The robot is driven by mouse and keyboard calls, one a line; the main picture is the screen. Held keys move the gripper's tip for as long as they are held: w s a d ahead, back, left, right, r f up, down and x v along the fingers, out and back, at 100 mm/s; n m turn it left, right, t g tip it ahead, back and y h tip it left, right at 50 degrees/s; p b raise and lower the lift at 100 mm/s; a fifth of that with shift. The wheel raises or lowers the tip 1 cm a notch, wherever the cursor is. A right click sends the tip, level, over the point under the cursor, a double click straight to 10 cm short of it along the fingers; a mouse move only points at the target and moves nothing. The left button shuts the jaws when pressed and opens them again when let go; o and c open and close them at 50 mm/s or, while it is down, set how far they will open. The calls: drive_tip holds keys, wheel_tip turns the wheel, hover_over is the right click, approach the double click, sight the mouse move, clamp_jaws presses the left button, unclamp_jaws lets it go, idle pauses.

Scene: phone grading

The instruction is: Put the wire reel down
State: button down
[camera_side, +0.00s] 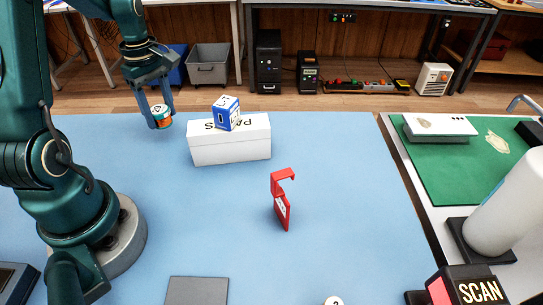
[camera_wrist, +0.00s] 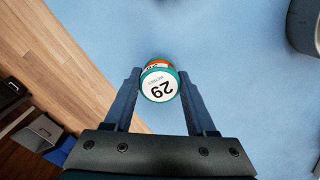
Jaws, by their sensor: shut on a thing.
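The wire reel (camera_side: 161,115) is a small cylinder with a teal rim and an orange-red band. My gripper (camera_side: 160,118) is shut on it near the far left edge of the blue table (camera_side: 330,150). In the wrist view the reel (camera_wrist: 159,86) sits between the two fingertips of my gripper (camera_wrist: 160,84), its white face marked 29 turned to the camera. Blue table surface shows beyond it, with the wooden floor to the left. The gap between the reel and the table is hard to judge.
Right of the reel a white box (camera_side: 230,147) carries a small blue box (camera_side: 226,112). A red bracket (camera_side: 282,205) stands mid-table, and a grey square (camera_side: 197,290) lies at the front. A green mat (camera_side: 460,170) is at the right. Much blue surface is clear.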

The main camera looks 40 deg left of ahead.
sight(164, 125)
drive_tip(key=shift+f, duration=1.85)
drive_tip(key=shift+f, duration=0.15)
drive_tip(key=shift+c, duration=1.1)
unclamp_jaws()
wheel_tip(164, 125, up, 12)
drive_tip(key=shift+r, duration=0.1)
drive_tip(key=s+d+r+m+t, duration=0.1)
drive_tip(key=s+d+m+t, duration=0.1)
drive_tip(key=d+m, duration=0.8)
drive_tip(key=s+d+r+m+t, duration=0.1)
drive_tip(key=s+d+m+t, duration=0.2)
drive_tip(key=d+m, duration=0.7)
drive_tip(key=shift+s+d+r+t, duration=0.15)
drive_tip(key=shift+s+r+t, duration=0.2)
drive_tip(key=shift+s, duration=0.25)
